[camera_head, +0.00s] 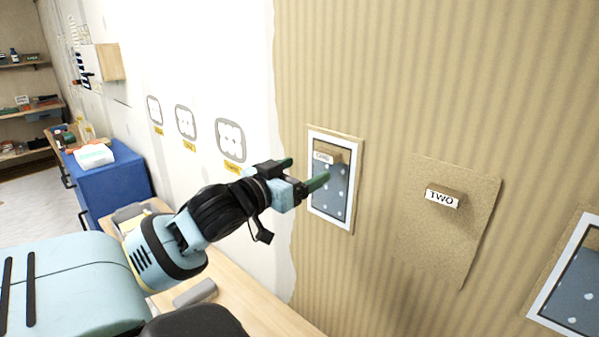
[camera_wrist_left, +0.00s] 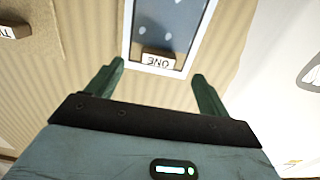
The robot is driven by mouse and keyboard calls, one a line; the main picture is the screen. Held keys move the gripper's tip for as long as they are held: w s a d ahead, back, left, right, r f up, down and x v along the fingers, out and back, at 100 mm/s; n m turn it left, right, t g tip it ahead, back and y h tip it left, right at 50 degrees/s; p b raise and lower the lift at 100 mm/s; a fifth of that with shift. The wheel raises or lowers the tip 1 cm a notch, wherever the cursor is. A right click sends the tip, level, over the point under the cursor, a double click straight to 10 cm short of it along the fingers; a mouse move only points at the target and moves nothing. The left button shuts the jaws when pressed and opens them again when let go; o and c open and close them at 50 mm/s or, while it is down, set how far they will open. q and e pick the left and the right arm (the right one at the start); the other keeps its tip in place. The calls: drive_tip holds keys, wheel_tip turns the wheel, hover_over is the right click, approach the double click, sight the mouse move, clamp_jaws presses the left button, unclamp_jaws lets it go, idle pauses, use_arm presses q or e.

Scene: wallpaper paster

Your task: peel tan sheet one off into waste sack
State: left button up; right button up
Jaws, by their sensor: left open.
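The block labelled ONE (camera_head: 335,150) is a small tan tab at the top of a white-framed blue panel with pale dots (camera_head: 330,190) on the striped wall. No separate tan sheet can be made out over that panel. The label shows upside down in the left wrist view (camera_wrist_left: 158,61). No waste sack is in view. My right gripper is not in view.
A tan sheet with a tab labelled TWO (camera_head: 440,240) hangs to the right. Another framed blue panel (camera_head: 575,290) is at the right edge. A wooden bench (camera_head: 250,310) runs below the wall. A blue cabinet (camera_head: 115,180) stands at the left.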

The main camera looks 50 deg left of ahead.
sight(323, 160)
use_arm(q)
drive_tip(key=w, duration=0.5)
drive_tip(key=shift+w+a, duration=0.15)
drive_tip(key=shift+a, duration=0.15)
drive_tip(key=shift+w, duration=0.9)
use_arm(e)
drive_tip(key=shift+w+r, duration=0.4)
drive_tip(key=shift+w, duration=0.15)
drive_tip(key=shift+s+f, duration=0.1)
use_arm(q)
drive_tip(key=c, duration=1.1)
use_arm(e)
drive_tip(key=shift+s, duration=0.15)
use_arm(q)
drive_tip(key=shift+s, duration=0.1)
drive_tip(key=shift+s+p, duration=0.3)
drive_tip(key=shift+s, duration=0.5)
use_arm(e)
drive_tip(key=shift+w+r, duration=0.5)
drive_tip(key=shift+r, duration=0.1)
